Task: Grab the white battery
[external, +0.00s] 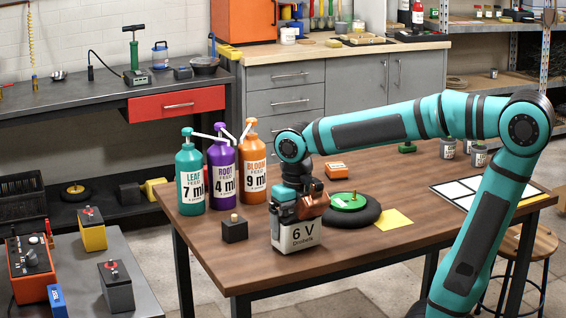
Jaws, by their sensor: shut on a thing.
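The white battery (297,235) is a small upright block marked "6 V" near the front of the brown wooden table (390,234). My gripper (298,209) points down from above and is shut on the top of the battery. The gripper covers the battery's top, so its terminals are hidden. I cannot tell whether the battery's base touches the table or hangs just over it.
A black cube with a brass knob (234,229) stands left of the battery. A green-topped black disc (350,208) sits close on its right, by a yellow sheet (394,219). Green, purple and orange pump bottles (254,172) stand behind. The table's front right is clear.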

